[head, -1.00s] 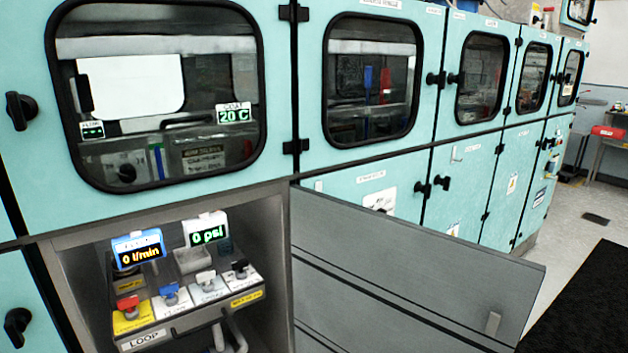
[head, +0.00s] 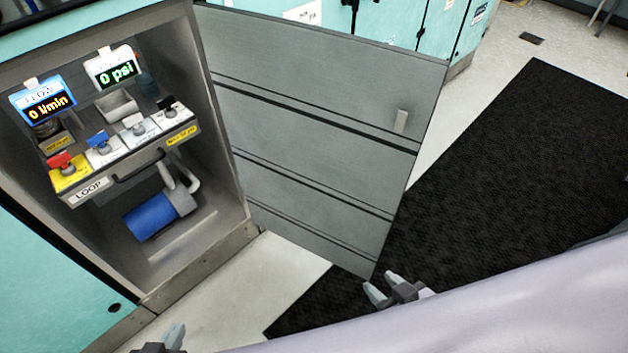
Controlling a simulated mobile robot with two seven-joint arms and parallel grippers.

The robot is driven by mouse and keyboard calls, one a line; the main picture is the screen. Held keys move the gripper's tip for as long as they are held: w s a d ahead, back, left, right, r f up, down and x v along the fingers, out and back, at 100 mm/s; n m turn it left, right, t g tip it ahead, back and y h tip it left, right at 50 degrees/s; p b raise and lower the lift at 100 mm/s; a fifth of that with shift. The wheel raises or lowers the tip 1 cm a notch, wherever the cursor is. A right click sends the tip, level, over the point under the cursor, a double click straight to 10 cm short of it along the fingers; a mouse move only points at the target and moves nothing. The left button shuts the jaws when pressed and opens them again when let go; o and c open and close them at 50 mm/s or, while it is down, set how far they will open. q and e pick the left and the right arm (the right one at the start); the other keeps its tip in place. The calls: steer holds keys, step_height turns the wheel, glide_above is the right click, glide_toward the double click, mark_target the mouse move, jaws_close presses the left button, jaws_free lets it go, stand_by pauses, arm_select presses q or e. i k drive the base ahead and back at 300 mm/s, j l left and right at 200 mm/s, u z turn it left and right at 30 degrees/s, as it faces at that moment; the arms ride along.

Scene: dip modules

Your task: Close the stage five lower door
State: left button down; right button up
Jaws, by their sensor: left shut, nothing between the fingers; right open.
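The lower door (head: 320,110) stands wide open, swung out to the right of the lower cabinet. Its grey ribbed inner face shows, with a small pale latch piece (head: 401,121) near the free edge. The open compartment (head: 225,170) is left of the door. My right gripper (head: 381,284) is open and empty, near the door's lower free corner in the picture; I cannot tell whether it touches. My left gripper (head: 174,337) is shut and empty at the bottom edge, in front of the cabinet, apart from the door and only partly in view.
Inside the compartment are a loop panel (head: 88,190) with coloured knobs, a flow display (head: 45,105), a pressure display (head: 115,68) and a blue cylinder (head: 150,216). A black floor mat (head: 530,150) lies right of the door. Light floor shows before the cabinet.

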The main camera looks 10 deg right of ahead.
mark_target(309, 113)
steer(key=k+l+u, duration=0.1)
steer(key=l+u, duration=0.25)
steer(key=l, duration=0.4)
steer(key=l+u, duration=0.45)
steer(key=l, duration=0.35)
steer(key=l+u, duration=0.45)
steer(key=l, duration=0.3)
steer(key=k+l+u, duration=0.1)
steer(key=l+u, duration=0.3)
steer(key=l, duration=0.35)
steer(key=l+u, duration=0.2)
steer(key=l, duration=0.35)
steer(key=k+l+u, duration=0.2)
steer(key=l, duration=0.35)
steer(key=i, duration=0.1)
